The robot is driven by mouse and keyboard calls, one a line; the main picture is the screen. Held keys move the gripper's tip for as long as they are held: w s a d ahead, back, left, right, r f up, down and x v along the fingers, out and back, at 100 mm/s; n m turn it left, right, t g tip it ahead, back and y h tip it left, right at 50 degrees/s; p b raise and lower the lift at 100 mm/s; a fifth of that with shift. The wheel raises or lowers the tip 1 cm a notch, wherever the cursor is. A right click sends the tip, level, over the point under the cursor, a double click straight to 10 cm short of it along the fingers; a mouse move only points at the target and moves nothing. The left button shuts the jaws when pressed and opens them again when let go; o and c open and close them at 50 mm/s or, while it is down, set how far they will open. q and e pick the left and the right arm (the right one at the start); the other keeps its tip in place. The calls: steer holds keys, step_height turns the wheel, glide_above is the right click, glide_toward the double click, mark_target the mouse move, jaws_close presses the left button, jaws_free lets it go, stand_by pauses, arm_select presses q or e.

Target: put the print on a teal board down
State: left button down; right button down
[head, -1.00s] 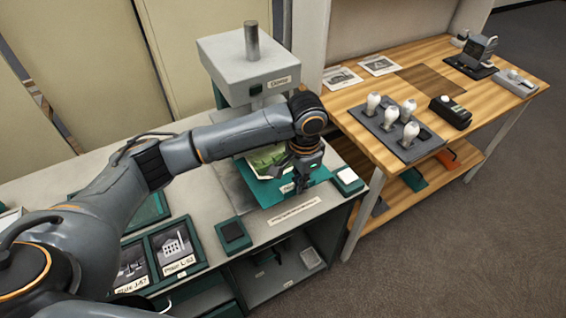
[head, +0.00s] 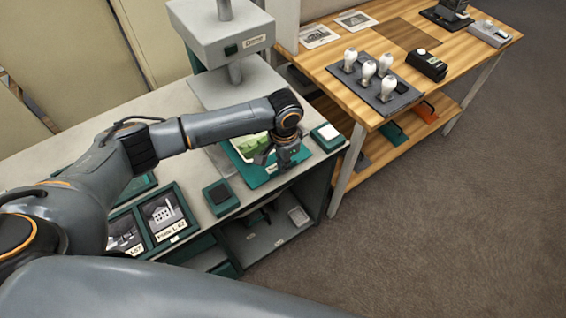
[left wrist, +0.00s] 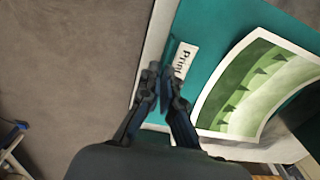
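The teal board (head: 262,177) is near the front edge of the counter, in front of the grey press. It carries a curved green print (head: 250,146) and a white label at its front. In the left wrist view the print (left wrist: 252,90) curls on the board (left wrist: 205,28), and the label (left wrist: 183,60) reads "Print". My left gripper (head: 287,160) is at the board's front edge. Its fingers (left wrist: 160,75) are close together at that edge beside the label, and look shut on it. Whether the board is slightly raised I cannot tell. My right gripper is out of view.
The press (head: 222,35) stands behind the board. A block with a white pad (head: 326,133) is right of it, a dark-topped block (head: 220,196) left. Framed pictures (head: 163,216) lie further left. A wooden table (head: 330,75) with white bulbs on a tray (head: 388,104) stands right.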

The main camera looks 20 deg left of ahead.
arm_select(q)
steer(key=shift+f, duration=0.1)
steer(key=c, duration=1.5)
jaws_free()
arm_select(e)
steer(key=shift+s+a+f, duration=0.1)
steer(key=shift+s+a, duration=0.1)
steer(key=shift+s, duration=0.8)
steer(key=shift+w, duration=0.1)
arm_select(q)
steer(key=shift+r, duration=0.25)
step_height(320, 180, up, 12)
steer(key=shift+s+d+f+b, duration=0.1)
steer(key=shift+d+b, duration=0.05)
steer(key=shift+b, duration=0.4)
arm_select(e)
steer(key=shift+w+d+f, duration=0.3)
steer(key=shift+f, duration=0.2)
